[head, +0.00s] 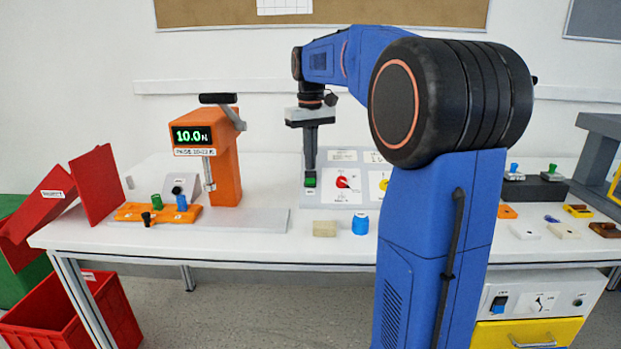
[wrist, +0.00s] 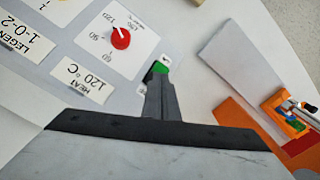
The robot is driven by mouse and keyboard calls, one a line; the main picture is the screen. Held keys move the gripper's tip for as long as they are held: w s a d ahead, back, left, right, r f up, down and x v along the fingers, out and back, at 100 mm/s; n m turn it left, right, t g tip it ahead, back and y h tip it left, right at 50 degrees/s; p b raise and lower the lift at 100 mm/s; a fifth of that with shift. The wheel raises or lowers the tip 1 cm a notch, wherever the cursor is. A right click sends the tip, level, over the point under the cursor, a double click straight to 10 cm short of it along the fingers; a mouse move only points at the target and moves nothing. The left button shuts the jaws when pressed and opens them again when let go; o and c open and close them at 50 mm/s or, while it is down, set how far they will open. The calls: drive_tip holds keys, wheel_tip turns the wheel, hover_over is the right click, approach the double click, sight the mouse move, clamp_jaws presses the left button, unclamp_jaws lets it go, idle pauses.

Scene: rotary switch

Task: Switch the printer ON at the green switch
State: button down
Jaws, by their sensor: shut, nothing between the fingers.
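The green switch (head: 310,180) sits at the left edge of a light grey control panel (head: 336,201) on the table. In the wrist view, part of the green switch (wrist: 161,67) shows just beyond my fingertips. My gripper (head: 310,168) points straight down over it with its fingers shut and empty. In the wrist view, my gripper (wrist: 158,78) covers part of the switch. I cannot tell whether the fingertips touch it. The small label beside it is too small to read, and I cannot identify a printer.
A red knob (head: 342,182) is close right of the switch on the panel. A yellow knob (head: 384,184) is farther right, partly behind my arm. An orange press (head: 215,155) stands to the left. A beige block (head: 324,229) and a blue cylinder (head: 360,224) are in front.

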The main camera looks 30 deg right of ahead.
sight(310, 180)
drive_tip(key=shift+f, duration=1.15)
idle(1.2)
drive_tip(key=shift+r, duration=0.1)
wheel_tip(310, 180, up, 7)
idle(1.0)
idle(0.4)
drive_tip(key=s+a+f+t, duration=0.1)
drive_tip(key=s+a+f, duration=0.35)
drive_tip(key=s, duration=0.35)
drive_tip(key=s+a+f+t, duration=0.1)
drive_tip(key=s+a+f, duration=0.2)
drive_tip(key=s+a, duration=0.4)
drive_tip(key=s+a+f+t, duration=0.2)
drive_tip(key=s+a+f, duration=0.2)
drive_tip(key=s+f, duration=1.1)
drive_tip(key=shift+a+n+t, duration=0.15)
drive_tip(key=shift+n+t, duration=0.25)
drive_tip(key=shift+s, duration=0.1)
